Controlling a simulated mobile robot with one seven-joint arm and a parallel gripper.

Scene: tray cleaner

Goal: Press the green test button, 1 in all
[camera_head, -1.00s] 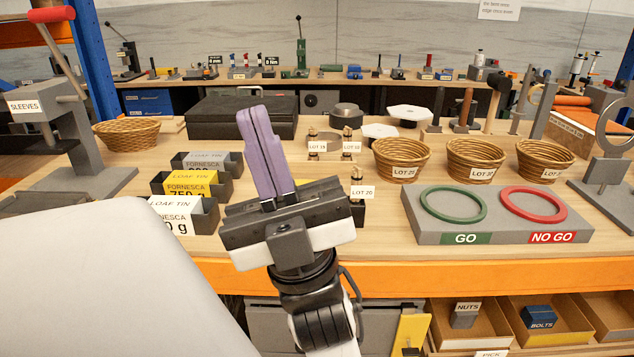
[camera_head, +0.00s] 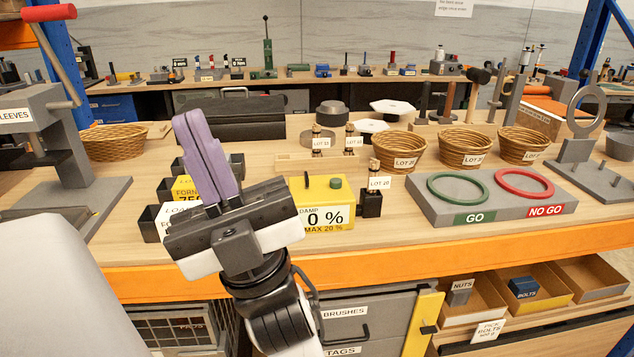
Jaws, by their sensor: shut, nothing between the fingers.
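A yellow tester box (camera_head: 325,219) stands on the bench near its front edge, with a panel reading "0 %" and "MAX 20 %". A small round green button (camera_head: 336,183) sits on its top, right of the middle. My gripper (camera_head: 188,120) is shut and empty, its purple fingers together and pointing up, tilted left. It is to the left of the tester and nearer the camera, and its body hides the tester's left part. The fingers are clear of the button.
A black LOT 20 holder (camera_head: 371,203) stands just right of the tester. The grey GO/NO GO board (camera_head: 460,211) is further right. Loaf tins (camera_head: 158,222) are partly hidden behind my gripper. A wooden rack (camera_head: 290,163) and baskets (camera_head: 404,150) stand behind.

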